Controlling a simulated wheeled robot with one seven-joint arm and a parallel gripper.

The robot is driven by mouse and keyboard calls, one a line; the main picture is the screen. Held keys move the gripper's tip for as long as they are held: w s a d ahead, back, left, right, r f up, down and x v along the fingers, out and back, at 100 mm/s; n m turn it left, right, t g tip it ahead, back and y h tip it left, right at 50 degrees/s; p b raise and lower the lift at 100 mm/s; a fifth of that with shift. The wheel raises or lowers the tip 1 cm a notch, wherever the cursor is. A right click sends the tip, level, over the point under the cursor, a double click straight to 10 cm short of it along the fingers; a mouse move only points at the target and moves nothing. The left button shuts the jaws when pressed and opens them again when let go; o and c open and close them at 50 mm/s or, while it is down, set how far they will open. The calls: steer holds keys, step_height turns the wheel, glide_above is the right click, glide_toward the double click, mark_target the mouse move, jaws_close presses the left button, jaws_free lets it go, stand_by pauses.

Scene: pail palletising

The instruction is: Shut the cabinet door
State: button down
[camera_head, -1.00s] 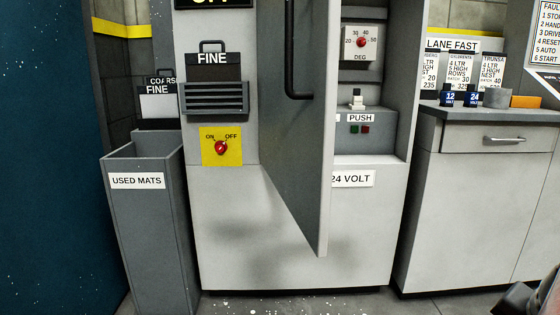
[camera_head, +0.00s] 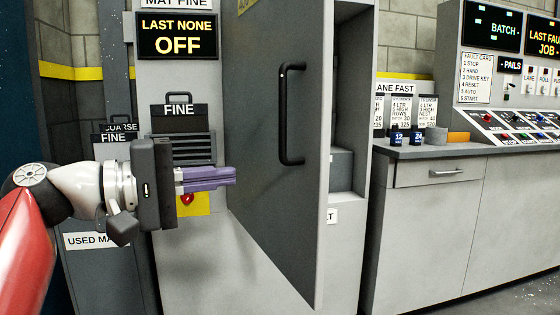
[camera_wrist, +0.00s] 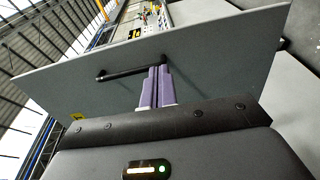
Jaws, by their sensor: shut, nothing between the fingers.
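The cabinet door (camera_head: 285,150) is a tall grey panel that stands open, swung out toward the camera. A black bar handle (camera_head: 290,115) is on its outer face. The cabinet opening (camera_head: 348,100) shows to the right of the door, partly hidden by it. My gripper (camera_head: 235,175) is at the left of the door, its purple fingers together and pointing right at the door's outer face. In the wrist view the fingers (camera_wrist: 157,85) point at the door (camera_wrist: 190,65), close to the handle (camera_wrist: 130,72). I cannot tell whether the fingertips touch the door.
A grey used mats bin (camera_head: 95,270) stands at the left, behind my arm. A yellow plate with a red knob (camera_head: 190,203) is behind my gripper. A counter (camera_head: 450,152) with a drawer and a control panel (camera_head: 520,125) is at the right. Floor shows at lower right.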

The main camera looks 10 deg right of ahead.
mark_target(314, 165)
steer(key=b+x, duration=0.1)
steer(key=x, duration=1.2)
steer(key=shift+w+d+r, duration=0.1)
steer(key=shift+w, duration=0.15)
